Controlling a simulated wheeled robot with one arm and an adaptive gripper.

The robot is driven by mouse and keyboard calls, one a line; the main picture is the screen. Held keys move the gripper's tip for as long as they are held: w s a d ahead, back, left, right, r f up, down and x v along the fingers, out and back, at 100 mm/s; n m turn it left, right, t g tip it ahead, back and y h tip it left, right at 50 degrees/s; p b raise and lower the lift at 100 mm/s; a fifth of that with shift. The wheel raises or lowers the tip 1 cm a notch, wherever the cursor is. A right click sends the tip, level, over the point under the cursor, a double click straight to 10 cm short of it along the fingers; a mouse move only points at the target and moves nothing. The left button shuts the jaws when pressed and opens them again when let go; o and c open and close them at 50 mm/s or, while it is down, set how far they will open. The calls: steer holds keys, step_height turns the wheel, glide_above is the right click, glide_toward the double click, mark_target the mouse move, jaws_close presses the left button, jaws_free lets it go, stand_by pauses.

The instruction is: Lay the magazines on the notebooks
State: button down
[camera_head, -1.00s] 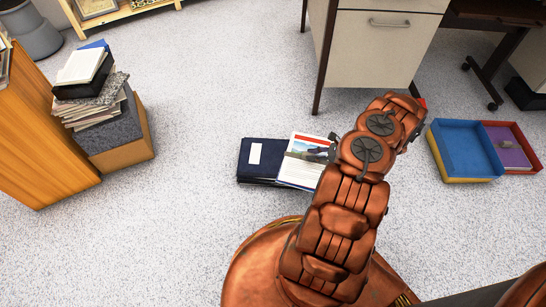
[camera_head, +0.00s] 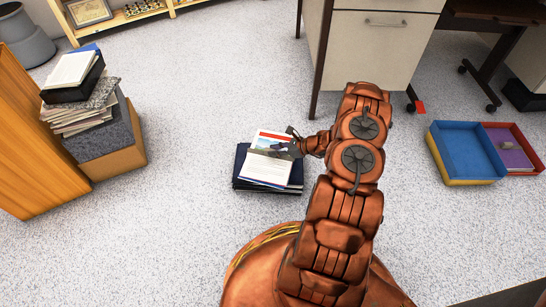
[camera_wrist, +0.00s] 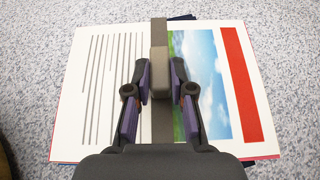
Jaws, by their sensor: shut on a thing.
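The magazine (camera_head: 266,170) has a white page of lines, a picture of sky and grass, and a red strip. In the wrist view my gripper (camera_wrist: 158,82) is shut on the grey raised piece along the middle of the magazine (camera_wrist: 104,95). Only thin dark edges of the notebooks (camera_wrist: 183,18) show there.
A desk with a drawer (camera_head: 383,50) stands behind. A blue and yellow box (camera_head: 468,150) and a red box with a purple item (camera_head: 515,150) are at right. A pile of books and papers (camera_head: 82,105) stands at left. The floor around the notebooks is clear.

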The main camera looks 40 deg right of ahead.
steer(key=shift+w+a, duration=0.15)
steer(key=shift+w, duration=0.1)
steer(key=shift+w+a+f+b, duration=0.1)
steer(key=shift+a+f+b, duration=0.05)
steer(key=shift+f+b, duration=1)
steer(key=shift+f, duration=0.65)
steer(key=c, duration=1)
jaws_free()
steer(key=shift+f, duration=0.1)
